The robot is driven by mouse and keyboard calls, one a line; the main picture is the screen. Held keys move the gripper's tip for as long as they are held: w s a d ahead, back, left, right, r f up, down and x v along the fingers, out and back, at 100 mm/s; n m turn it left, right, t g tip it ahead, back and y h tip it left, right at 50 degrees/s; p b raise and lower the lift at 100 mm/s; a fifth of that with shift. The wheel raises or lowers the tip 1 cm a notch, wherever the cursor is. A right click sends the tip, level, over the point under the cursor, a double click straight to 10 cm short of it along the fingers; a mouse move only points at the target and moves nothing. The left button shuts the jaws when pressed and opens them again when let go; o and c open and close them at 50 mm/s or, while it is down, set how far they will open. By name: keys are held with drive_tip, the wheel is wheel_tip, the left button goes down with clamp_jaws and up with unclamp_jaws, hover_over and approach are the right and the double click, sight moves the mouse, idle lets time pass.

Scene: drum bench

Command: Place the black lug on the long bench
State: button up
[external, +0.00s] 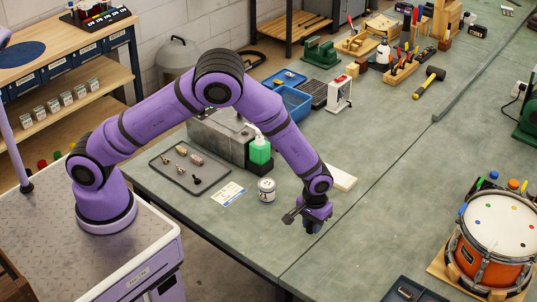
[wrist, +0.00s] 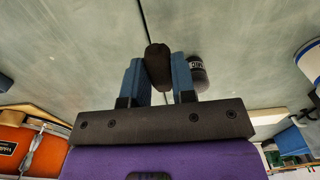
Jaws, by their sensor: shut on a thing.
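My gripper (external: 310,226) is low over the grey-green long bench (external: 235,243), near its front edge and left of a seam between bench sections. In the wrist view its blue fingers (wrist: 158,80) are shut on a dark, rounded piece, the black lug (wrist: 158,62), whose end sticks out beyond them. The external view does not show the lug clearly, nor whether it touches the bench. A dark cylinder with pale lettering (wrist: 197,72) shows just beside the right finger in the wrist view; I cannot tell what it is.
A dark tray (external: 170,178) with several small fittings, a card (external: 228,193) and a labelled tin (external: 266,190) are left of my gripper. A pale block (external: 341,178) lies behind it. An orange drum (external: 470,247) stands at right. Bench between gripper and drum is clear.

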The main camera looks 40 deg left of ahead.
hover_over(341, 236)
drive_tip(key=shift+f, duration=2.15)
drive_tip(key=shift+f, duration=0.1)
drive_tip(key=o, duration=0.9)
